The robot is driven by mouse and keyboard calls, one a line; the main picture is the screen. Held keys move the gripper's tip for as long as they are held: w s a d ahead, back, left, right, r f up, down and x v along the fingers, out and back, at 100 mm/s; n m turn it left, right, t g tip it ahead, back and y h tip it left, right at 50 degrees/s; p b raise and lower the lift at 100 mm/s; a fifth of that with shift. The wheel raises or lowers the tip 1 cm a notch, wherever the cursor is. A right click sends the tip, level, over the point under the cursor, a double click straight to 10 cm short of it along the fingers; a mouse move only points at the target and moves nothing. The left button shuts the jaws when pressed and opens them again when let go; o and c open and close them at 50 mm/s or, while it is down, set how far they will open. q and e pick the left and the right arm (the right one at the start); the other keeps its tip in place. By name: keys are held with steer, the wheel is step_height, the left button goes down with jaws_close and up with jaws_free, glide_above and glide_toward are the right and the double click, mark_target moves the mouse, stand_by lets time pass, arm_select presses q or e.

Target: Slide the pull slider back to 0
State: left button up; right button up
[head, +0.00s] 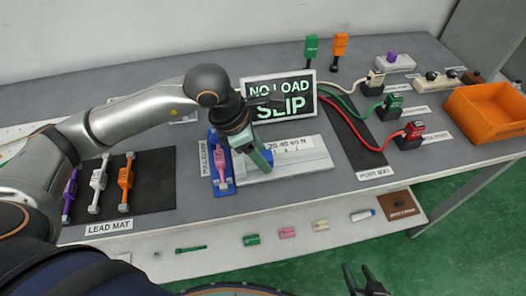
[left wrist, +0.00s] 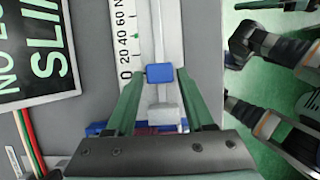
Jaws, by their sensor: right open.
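The pull slider's blue block (left wrist: 159,73) sits on a light rail beside the scale, level with about the 0 mark in the left wrist view. In the head view my gripper hides it. The scale strip (head: 289,147) reads 20, 40, 60 N on a grey plate (head: 300,165). My left gripper (head: 264,163) is low over the plate's left part. Its green fingers stand apart, one on each side of the block, with small gaps visible. My right gripper (head: 365,283) is open and empty at the bottom, away from the bench.
A screen (head: 279,97) behind the plate reads NO LOAD SLIP. A blue clamp (head: 219,175) holding a pink lead is just left. The lead mat (head: 150,185) lies further left, and cabled plugs and an orange bin (head: 490,112) are right.

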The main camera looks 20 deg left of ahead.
arm_select(q)
steer(key=shift+o, duration=1)
arm_select(e)
steer(key=shift+s+f, duration=0.1)
steer(key=shift+f, duration=0.05)
arm_select(q)
steer(key=shift+r, duration=0.15)
arm_select(e)
steer(key=shift+s, duration=0.15)
arm_select(q)
steer(key=v, duration=1.2)
steer(key=shift+p, duration=0.4)
arm_select(e)
steer(key=shift+s+d, duration=0.2)
steer(key=shift+d, duration=0.1)
arm_select(q)
steer(key=shift+s, duration=0.1)
arm_select(e)
steer(key=shift+r, duration=0.2)
